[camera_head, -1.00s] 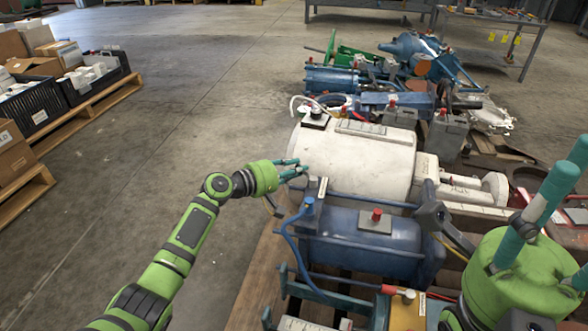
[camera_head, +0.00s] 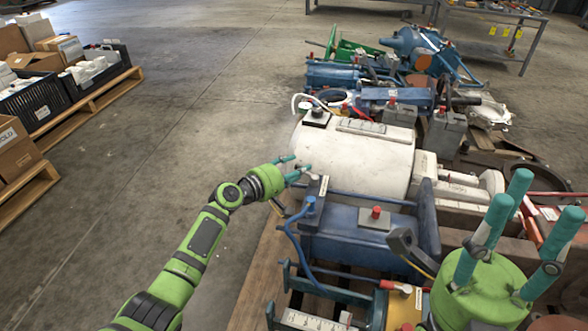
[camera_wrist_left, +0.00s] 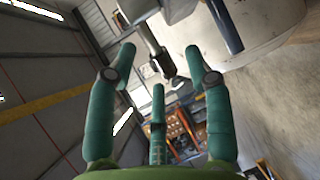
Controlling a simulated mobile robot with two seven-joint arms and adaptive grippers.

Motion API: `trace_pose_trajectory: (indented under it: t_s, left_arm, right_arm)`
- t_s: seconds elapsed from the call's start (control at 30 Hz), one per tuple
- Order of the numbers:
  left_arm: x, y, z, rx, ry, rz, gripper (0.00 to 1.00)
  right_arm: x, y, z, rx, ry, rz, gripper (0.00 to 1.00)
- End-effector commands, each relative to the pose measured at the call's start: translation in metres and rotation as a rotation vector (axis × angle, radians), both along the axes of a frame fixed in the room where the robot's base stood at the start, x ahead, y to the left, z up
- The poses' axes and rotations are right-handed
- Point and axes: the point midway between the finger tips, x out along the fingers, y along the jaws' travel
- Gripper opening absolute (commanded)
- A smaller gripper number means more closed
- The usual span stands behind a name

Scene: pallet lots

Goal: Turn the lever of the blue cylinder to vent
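The blue cylinder (camera_head: 350,238) lies on its side on a pallet in the head view. A red knob (camera_head: 376,212) stands on its top and a blue hose loops at its left end. My left gripper (camera_head: 294,167) is beside the white tank, just above and left of the cylinder's left end. Its teal fingers are spread and appear empty; the left wrist view (camera_wrist_left: 160,68) shows them around a gap, with a rod-like metal part (camera_wrist_left: 155,55) beyond. I cannot tell whether that part is the lever. My right gripper (camera_head: 520,220) is open and empty at the right, fingers up.
A white tank (camera_head: 355,160) lies directly behind the blue cylinder. More blue and green machinery (camera_head: 420,55) is piled farther back. A yellow-and-red part (camera_head: 405,308) is in front. Boxes and black crates (camera_head: 38,105) stand on pallets at left. The concrete floor between is clear.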

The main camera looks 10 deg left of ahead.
Motion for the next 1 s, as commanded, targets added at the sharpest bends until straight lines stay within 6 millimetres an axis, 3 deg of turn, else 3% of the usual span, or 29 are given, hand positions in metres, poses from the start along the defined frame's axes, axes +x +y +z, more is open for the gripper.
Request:
trace_pose_trajectory:
  t_s: [0.37, 0.8, 1.0]
  left_arm:
    - [-0.008, 0.006, 0.002, 0.001, -0.001, -0.001, 0.51]
    - [-0.072, 0.052, 0.018, 0.003, -0.001, -0.001, 0.51]
    - [-0.091, 0.065, 0.023, 0.002, 0.001, 0.000, 0.51]
  right_arm:
    - [0.000, 0.000, 0.001, 0.001, -0.002, 0.000, 0.40]
    - [0.000, 0.000, 0.000, 0.000, -0.001, 0.000, 0.40]
    - [0.000, 0.000, 0.000, 0.000, -0.001, 0.000, 0.40]
